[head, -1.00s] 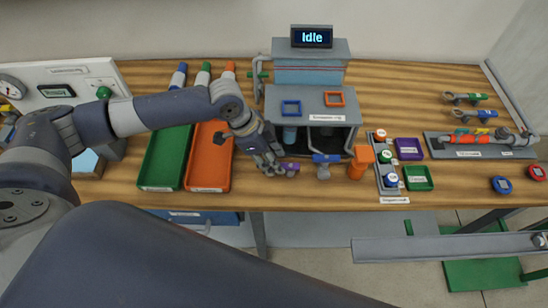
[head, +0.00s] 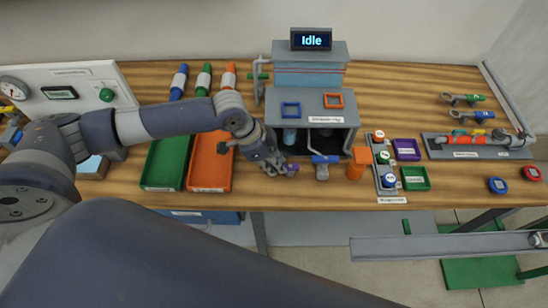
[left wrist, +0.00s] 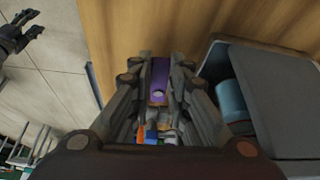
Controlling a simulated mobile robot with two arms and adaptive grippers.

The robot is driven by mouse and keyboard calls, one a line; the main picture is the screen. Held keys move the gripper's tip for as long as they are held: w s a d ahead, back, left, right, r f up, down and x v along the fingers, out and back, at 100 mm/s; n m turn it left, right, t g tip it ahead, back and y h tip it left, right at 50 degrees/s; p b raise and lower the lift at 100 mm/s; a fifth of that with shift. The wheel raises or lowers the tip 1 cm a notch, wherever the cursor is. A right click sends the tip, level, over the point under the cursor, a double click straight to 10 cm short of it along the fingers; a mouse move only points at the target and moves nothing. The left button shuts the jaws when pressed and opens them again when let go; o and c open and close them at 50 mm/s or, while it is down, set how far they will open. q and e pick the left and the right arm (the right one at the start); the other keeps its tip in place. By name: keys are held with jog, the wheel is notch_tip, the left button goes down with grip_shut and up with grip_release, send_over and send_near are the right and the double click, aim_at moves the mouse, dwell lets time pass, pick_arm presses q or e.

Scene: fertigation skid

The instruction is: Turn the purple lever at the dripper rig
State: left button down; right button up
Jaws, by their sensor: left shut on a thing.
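My left gripper (head: 280,168) is at the front of the dripper rig (head: 310,112), low over the wooden bench. It is shut on the purple lever (head: 292,170), whose end sticks out to the right of the fingers. In the left wrist view, the purple lever (left wrist: 159,78) lies between the two fingers. The fingers hide much of it and its pivot. My right gripper (left wrist: 22,32) shows only at the upper left edge of the left wrist view, away from the rig, its fingers apart.
A blue-topped valve (head: 323,166) and an orange piece (head: 358,162) stand right of the lever. A green tray (head: 164,170) and an orange tray (head: 222,176) lie to the left. The rig's display (head: 311,39) reads "Idle". A bottle rack (head: 387,178) stands further right.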

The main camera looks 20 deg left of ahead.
pick_arm(q)
jog(key=n+p, duration=0.1)
jog(key=s+n+p, duration=0.1)
jog(key=p, duration=0.1)
jog(key=shift+d+r+t+y, duration=0.2)
jog(key=shift+d+t+y, duration=0.05)
jog(key=shift+t+y, duration=0.05)
jog(key=shift+d+f+n+p, duration=0.1)
jog(key=shift+f+n+p, duration=0.15)
jog(key=shift+n, duration=0.25)
pick_arm(e)
notch_tip(320, 180, up, 5)
jog(key=shift+f, duration=0.15)
pick_arm(q)
jog(key=c, duration=1.5)
grip_release()
jog(key=v, duration=1.2)
jog(key=shift+s, duration=0.1)
